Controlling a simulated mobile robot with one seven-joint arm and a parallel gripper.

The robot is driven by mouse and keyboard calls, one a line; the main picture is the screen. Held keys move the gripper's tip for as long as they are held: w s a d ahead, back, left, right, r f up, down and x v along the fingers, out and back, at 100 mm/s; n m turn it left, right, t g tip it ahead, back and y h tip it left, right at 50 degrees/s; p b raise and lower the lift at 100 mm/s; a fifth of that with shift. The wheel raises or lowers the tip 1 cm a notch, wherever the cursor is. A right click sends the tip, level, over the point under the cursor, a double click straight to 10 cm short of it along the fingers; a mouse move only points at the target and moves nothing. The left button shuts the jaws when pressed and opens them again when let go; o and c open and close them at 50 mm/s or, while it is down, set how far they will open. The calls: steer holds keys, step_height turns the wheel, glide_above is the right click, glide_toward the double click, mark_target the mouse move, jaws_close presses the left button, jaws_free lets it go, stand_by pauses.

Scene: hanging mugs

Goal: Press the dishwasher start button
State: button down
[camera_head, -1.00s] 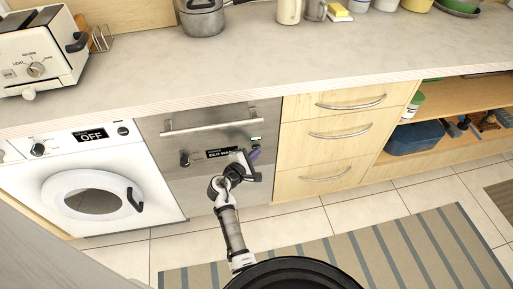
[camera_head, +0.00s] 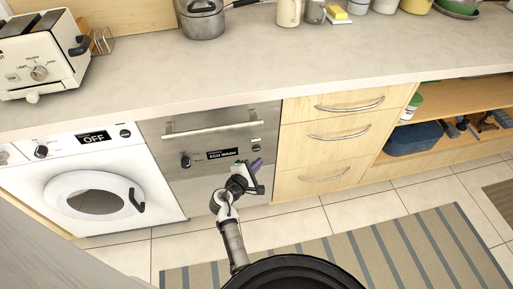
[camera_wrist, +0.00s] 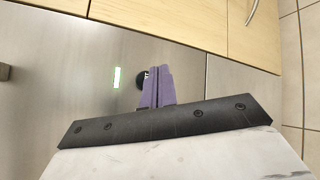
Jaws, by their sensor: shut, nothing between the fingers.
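The dishwasher (camera_head: 185,140) has a steel front with a handle, a dark knob and a display reading "ECO WASH" (camera_head: 222,154). At the right of its panel is a small green-lit indicator (camera_head: 255,141); it also shows in the wrist view (camera_wrist: 117,77). A small round black button (camera_wrist: 143,80) shows in the wrist view, partly hidden behind my fingertips. My gripper (camera_head: 257,164) has purple fingers pressed together and empty. It is in front of the panel's right side, just below the button in the head view. I cannot tell whether the fingertips touch the button.
A white washing machine (camera_head: 95,190) with its display reading "OFF" stands to the left. Wooden drawers (camera_head: 328,138) with curved handles are to the right, then an open shelf with a blue bin (camera_head: 413,138). A striped rug (camera_head: 340,250) lies on the tiled floor.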

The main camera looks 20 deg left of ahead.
steer(key=shift+s+d+p, duration=0.3)
steer(key=shift+s+d, duration=0.4)
steer(key=shift+s, duration=0.3)
